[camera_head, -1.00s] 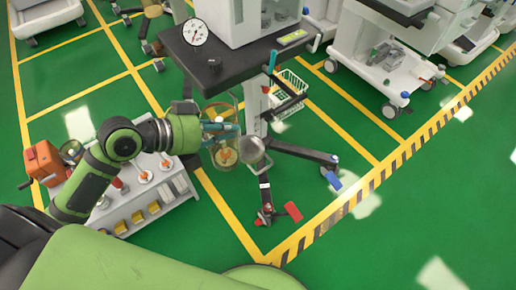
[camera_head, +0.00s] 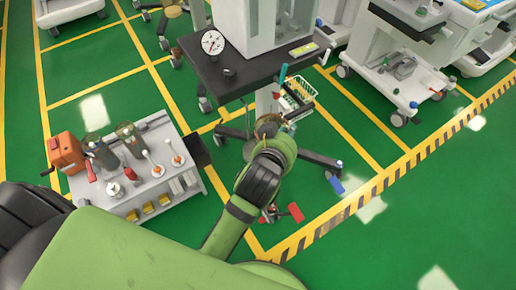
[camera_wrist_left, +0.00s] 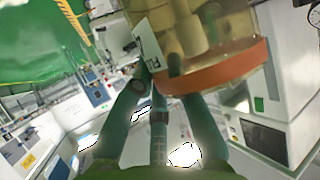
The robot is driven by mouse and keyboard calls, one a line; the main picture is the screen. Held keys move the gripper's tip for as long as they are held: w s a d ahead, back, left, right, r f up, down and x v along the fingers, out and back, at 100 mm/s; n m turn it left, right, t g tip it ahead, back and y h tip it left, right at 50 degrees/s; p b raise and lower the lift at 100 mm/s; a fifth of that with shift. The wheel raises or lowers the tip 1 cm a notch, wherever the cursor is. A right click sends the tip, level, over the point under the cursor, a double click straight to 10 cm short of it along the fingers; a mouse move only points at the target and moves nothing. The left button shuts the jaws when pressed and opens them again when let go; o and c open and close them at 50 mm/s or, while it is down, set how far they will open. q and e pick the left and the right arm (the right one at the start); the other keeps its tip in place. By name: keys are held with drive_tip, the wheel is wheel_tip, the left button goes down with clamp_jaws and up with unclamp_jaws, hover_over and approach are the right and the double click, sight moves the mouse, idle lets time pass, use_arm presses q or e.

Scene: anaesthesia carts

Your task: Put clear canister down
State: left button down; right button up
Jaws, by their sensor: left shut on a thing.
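The clear canister (camera_wrist_left: 225,40) fills the upper right of the left wrist view. It is see-through with yellowish contents, an orange-brown band at its end and a white label, and it looks tilted there. My left gripper (camera_wrist_left: 160,75) has dark teal fingers shut against it. In the head view, my left arm reaches to the cart's stand, and its wrist hides the fingers and most of the canister. A small brownish part of the canister (camera_head: 267,126) shows just past the wrist. My right gripper is not in view.
An anaesthesia cart with a dark top (camera_head: 235,72) and a gauge (camera_head: 212,42) stands just beyond my wrist. A low grey side cart (camera_head: 150,180) at left holds an orange device (camera_head: 66,153), two dark canisters and several small fittings. Green floor (camera_head: 420,220) is clear at right.

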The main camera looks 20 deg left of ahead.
use_arm(q)
drive_tip(key=w+a+f, duration=0.7)
drive_tip(key=w+f, duration=0.2)
drive_tip(key=f, duration=0.1)
drive_tip(key=shift+f, duration=0.3)
drive_tip(key=shift+w+f, duration=0.1)
drive_tip(key=c, duration=1.2)
unclamp_jaws()
drive_tip(key=shift+a+f, duration=0.1)
drive_tip(key=shift+c, duration=0.2)
